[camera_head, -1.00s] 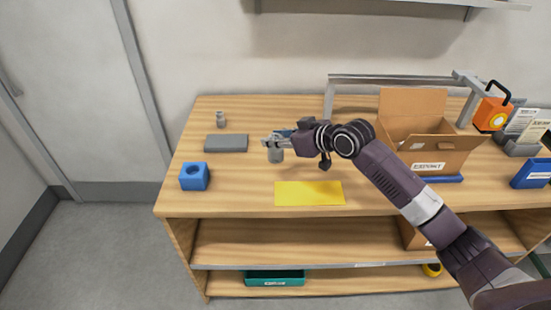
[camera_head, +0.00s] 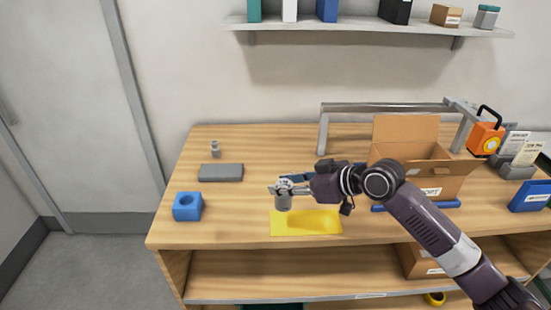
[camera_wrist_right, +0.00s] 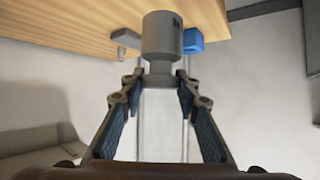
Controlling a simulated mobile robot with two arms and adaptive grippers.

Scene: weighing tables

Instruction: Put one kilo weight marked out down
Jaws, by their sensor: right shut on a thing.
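My right gripper (camera_head: 290,188) is shut on the neck of a grey cylindrical weight (camera_head: 283,202), which hangs upright. In the right wrist view the weight (camera_wrist_right: 162,36) sits between the fingertips (camera_wrist_right: 161,76), with a small dark mark on its side that I cannot read. In the head view the weight overlaps the back left edge of a yellow mat (camera_head: 325,229). A shadow lies on the mat; I cannot tell exactly how high the weight is above it. My left gripper is not in view.
A blue block with a round hole (camera_head: 187,207), a grey slab (camera_head: 220,172) and a smaller grey weight (camera_head: 215,148) stand to the left. An open cardboard box (camera_head: 430,183) and an orange lantern-like item (camera_head: 486,138) are to the right.

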